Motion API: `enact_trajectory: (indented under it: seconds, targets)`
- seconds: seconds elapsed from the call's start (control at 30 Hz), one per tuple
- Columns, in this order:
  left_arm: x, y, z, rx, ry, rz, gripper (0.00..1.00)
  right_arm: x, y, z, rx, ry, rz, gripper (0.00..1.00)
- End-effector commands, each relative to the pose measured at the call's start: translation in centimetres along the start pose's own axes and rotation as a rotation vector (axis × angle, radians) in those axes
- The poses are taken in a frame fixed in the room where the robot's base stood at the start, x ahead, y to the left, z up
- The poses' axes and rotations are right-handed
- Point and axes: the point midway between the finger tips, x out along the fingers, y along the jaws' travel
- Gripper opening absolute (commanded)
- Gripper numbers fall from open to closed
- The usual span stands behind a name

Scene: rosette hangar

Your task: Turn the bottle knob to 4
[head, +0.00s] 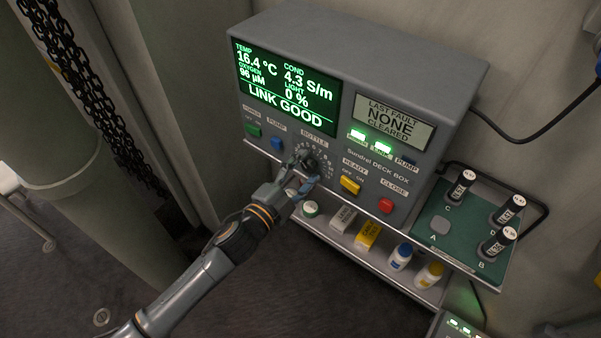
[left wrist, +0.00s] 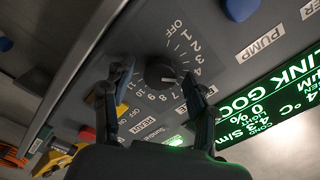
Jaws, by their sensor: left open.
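The bottle knob (head: 310,163) is a dark round knob on the deck box front, under the BOTTLE label; the left wrist view shows it too (left wrist: 160,72). A ring of numbers and an OFF mark surround it. A small light mark shows on the knob's lower right side in the left wrist view, but I cannot tell which number it points to. My left gripper (head: 302,172) is open at the knob, with one finger on each side of it in the left wrist view (left wrist: 158,85). I cannot tell whether the fingers touch it. My right gripper is not in view.
The deck box also has a green switch (head: 253,131), a blue pump button (head: 276,144), a yellow switch (head: 349,185) and a red button (head: 386,205). A shelf (head: 335,245) below holds small containers.

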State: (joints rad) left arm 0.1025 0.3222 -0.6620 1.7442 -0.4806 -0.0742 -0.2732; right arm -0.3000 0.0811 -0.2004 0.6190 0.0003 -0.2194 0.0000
Motion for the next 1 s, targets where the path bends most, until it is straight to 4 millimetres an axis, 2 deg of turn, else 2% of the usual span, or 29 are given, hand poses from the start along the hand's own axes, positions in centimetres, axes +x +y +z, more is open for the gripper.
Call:
enact_trajectory:
  seconds: [0.17, 0.4, 0.6, 0.8, 1.0]
  targets:
    - [-1.8, 0.1, 0.1, 0.000, -0.001, 0.002, 0.58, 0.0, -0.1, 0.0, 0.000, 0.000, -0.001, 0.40]
    - [-6.9, 0.2, 0.1, -0.001, -0.002, 0.004, 0.58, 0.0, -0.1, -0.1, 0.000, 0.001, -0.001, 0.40]
    - [-10.2, 0.1, 0.1, -0.001, -0.002, 0.003, 0.58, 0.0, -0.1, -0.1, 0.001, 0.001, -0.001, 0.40]
    - [-11.8, 0.1, 0.1, 0.000, -0.001, 0.002, 0.58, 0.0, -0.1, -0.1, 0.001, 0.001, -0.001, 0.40]
    - [-12.0, 0.0, 0.1, 0.001, -0.001, 0.000, 0.58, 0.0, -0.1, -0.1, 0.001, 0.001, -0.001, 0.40]
